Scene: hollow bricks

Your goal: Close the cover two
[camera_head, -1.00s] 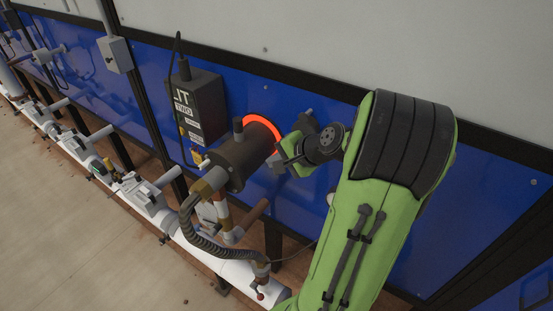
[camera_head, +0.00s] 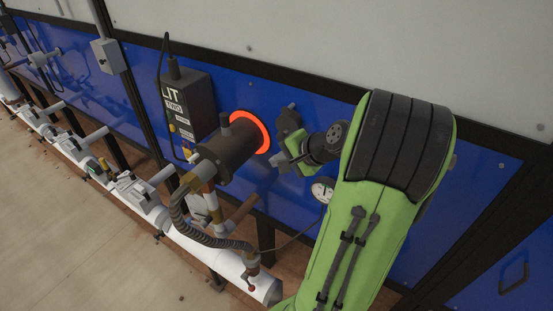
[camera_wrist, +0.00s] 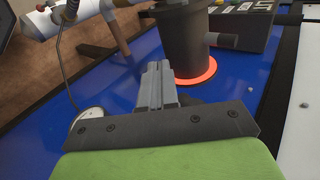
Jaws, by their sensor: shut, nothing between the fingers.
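The dark burner cylinder (camera_head: 226,148) stands out from the blue wall, with a glowing orange ring (camera_head: 265,137) around its base. In the wrist view the cylinder (camera_wrist: 186,45) and ring (camera_wrist: 203,75) lie just beyond my fingers. A dark grey piece (camera_head: 287,121), perhaps the cover, is at the wall right of the ring, partly hidden by my gripper. A box (camera_head: 187,105) marked "LIT" and apparently "TWO" hangs left of the burner. My gripper (camera_head: 279,163) is shut and empty, right of the burner and below the grey piece. I cannot tell whether it touches anything.
A round gauge (camera_head: 322,190) sits below my gripper. A ribbed hose (camera_head: 190,228) and a white pipe (camera_head: 215,257) run below the burner. More pipe fittings (camera_head: 97,148) continue to the left. The blue wall right of my arm is mostly clear.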

